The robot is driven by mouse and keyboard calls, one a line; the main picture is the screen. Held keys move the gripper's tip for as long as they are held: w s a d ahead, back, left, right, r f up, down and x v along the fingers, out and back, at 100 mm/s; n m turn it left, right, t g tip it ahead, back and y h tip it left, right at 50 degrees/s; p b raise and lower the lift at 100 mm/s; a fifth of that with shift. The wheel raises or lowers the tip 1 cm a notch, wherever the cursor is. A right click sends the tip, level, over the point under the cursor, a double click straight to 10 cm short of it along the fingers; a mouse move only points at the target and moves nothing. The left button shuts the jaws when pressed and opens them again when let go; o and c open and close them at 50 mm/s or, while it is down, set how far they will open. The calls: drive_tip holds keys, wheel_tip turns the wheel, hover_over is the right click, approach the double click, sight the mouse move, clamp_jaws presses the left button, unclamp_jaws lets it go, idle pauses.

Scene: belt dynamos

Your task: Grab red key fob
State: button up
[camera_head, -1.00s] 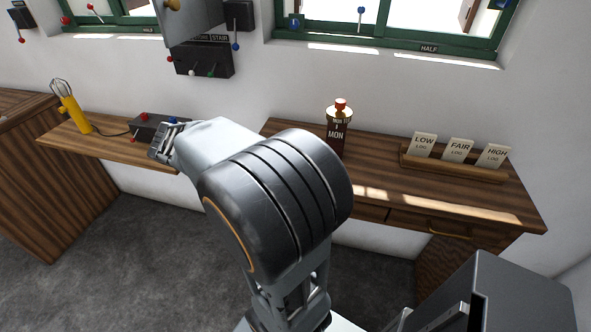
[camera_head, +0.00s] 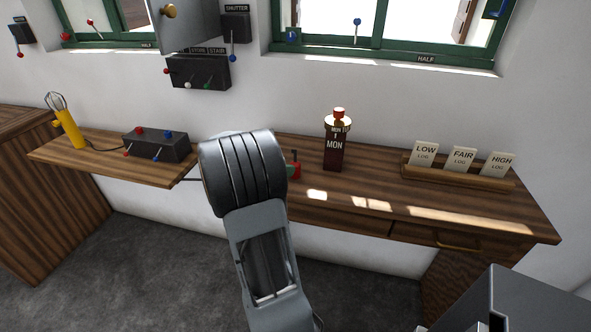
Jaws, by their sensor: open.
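I cannot make out a red key fob for certain. A small red and green item (camera_head: 295,171) shows on the wooden desk (camera_head: 365,187), just right of my arm. My arm partly hides it, and I cannot tell whether it is the fob. My gripper is hidden behind my own arm, which rises in front of the desk's left end.
A dark red calendar bottle-like stand marked MON (camera_head: 334,150) stands upright on the desk. A card rack (camera_head: 455,176) holds LOW, FAIR and HIGH cards at right. A black control box (camera_head: 155,146) and a yellow whisk-like tool (camera_head: 70,130) are on the left shelf (camera_head: 120,163).

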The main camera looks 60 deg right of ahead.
sight(295, 162)
drive_tip(key=shift+x, duration=2.7)
drive_tip(key=shift+w+f, duration=0.1)
drive_tip(key=shift+w, duration=0.05)
drive_tip(key=shift+c, duration=0.2)
drive_tip(key=c, duration=1)
